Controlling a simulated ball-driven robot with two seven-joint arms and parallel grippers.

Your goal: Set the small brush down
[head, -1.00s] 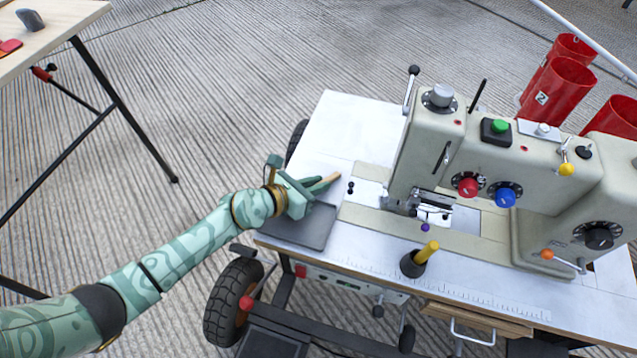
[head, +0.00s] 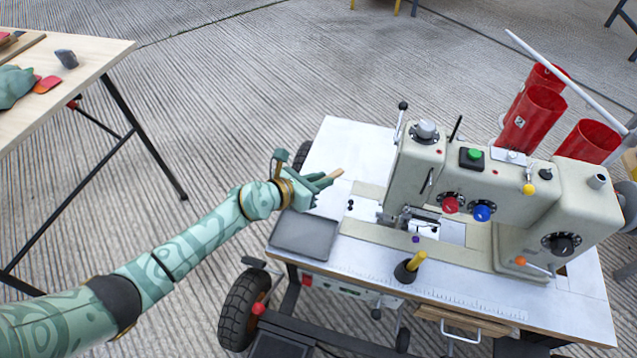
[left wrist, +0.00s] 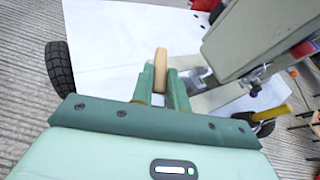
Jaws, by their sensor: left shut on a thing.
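The small brush (head: 337,173) shows only as a pale wooden end sticking out past the fingers of my left gripper (head: 322,183). In the left wrist view the brush (left wrist: 161,62) is a light wooden piece standing between the two green fingers of my left gripper (left wrist: 162,85), which are shut on it. The rest of it is hidden by the fingers. The gripper is over the left part of the white sewing machine table (head: 345,143), near a dark grey tray (head: 303,237). I cannot tell the height above the table. My right gripper is not in view.
The cream sewing machine (head: 500,195) stands right of the gripper. A yellow-handled tool in a dark cup (head: 408,270) stands on the table's front part. Red cones (head: 530,118) stand behind. The table's back left corner is clear. A wooden table (head: 95,60) is at far left.

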